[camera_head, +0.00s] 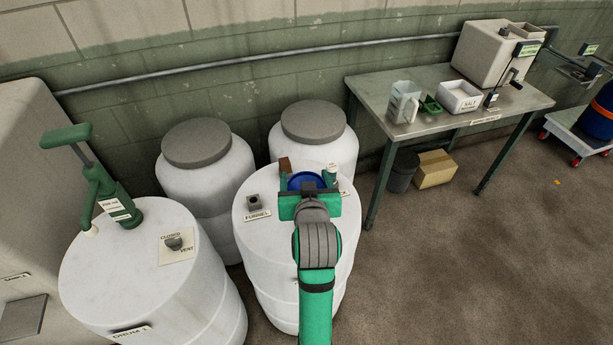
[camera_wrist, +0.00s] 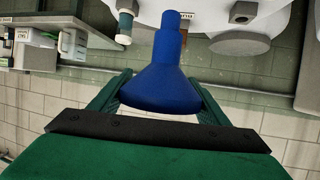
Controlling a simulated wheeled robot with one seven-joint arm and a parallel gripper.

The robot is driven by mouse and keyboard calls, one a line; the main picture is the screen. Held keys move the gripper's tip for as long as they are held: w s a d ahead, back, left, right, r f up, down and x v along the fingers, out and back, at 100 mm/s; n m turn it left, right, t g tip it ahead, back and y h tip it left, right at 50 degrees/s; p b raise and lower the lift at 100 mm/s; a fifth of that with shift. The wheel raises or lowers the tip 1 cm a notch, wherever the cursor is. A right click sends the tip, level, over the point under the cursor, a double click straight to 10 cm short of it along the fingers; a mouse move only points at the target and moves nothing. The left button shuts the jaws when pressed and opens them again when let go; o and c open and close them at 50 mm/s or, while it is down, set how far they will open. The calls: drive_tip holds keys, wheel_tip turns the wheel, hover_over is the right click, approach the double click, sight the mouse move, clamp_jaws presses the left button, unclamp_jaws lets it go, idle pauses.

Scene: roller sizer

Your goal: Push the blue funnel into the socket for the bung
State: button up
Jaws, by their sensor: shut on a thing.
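The blue funnel (camera_head: 305,181) is held in my gripper (camera_head: 309,200) above the top of the front white drum (camera_head: 270,240). In the wrist view the funnel (camera_wrist: 162,75) has its wide cone between my two green fingers, and its narrow spout points away from my gripper toward the drum top. A white and green bung-like piece (camera_head: 332,172) stands just right of the funnel; it also shows in the wrist view (camera_wrist: 125,25). The bung's socket cannot be made out; my gripper and the funnel cover part of the drum top.
A grey square holder (camera_head: 255,202) sits by the FUNNEL label (camera_head: 257,215). Two lidded barrels (camera_head: 205,170) are behind, and a drum with a green pump (camera_head: 110,195) is left.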

drive_tip(key=shift+s, duration=0.2)
drive_tip(key=shift+w+f, duration=0.1)
drive_tip(key=shift+f, duration=2.8)
drive_tip(key=shift+f, duration=0.7)
drive_tip(key=shift+f, duration=0.25)
drive_tip(key=shift+f, duration=0.8)
drive_tip(key=o, duration=1.1)
